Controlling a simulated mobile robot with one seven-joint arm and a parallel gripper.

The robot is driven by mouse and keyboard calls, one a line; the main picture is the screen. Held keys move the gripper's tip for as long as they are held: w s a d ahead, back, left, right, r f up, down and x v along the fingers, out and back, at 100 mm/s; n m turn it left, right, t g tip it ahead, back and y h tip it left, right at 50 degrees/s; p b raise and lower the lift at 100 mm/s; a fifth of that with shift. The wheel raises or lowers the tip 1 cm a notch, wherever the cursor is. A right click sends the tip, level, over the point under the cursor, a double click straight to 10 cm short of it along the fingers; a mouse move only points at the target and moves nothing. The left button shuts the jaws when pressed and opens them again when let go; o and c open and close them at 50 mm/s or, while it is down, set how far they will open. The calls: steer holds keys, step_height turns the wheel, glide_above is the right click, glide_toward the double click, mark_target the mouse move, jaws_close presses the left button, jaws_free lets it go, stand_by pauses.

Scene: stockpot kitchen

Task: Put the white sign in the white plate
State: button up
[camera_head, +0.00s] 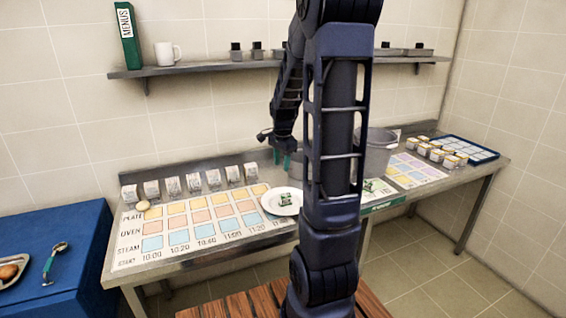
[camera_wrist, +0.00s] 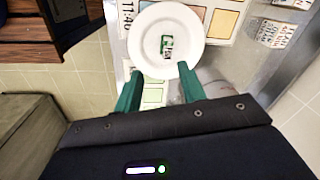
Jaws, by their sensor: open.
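The white plate (camera_head: 270,205) lies on the steel counter at the right part of the timetable mat, and it shows at the top of the wrist view (camera_wrist: 190,20). A small white and green piece (camera_head: 286,199) lies inside the plate, near its middle in the wrist view (camera_wrist: 166,47); I cannot tell whether it is the white sign. My gripper (camera_head: 281,158) hangs above and behind the plate. Its green fingers are spread with nothing between them in the wrist view (camera_wrist: 157,76). Part of the counter is hidden behind my arm.
Several small white cards or boxes (camera_head: 193,182) stand along the counter's back edge. A grey bucket (camera_head: 376,158) stands right of my arm, with a blue tray (camera_head: 481,153) farther right. A shelf (camera_head: 200,68) runs above. A blue cabinet (camera_head: 60,260) is at the left.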

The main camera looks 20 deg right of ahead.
steer(key=s+a+r+n+t, duration=0.1)
steer(key=s+a+r+n, duration=0.2)
steer(key=s, duration=0.4)
steer(key=s+a+r+n+t, duration=0.1)
steer(key=s+a+r+n, duration=0.2)
steer(key=s+r+n, duration=0.2)
steer(key=s+a+r+n+t, duration=0.1)
steer(key=s+a+r+n, duration=0.2)
steer(key=s+n, duration=0.3)
steer(key=s+r, duration=0.1)
steer(key=s, duration=0.3)
steer(key=shift+r+t, duration=0.3)
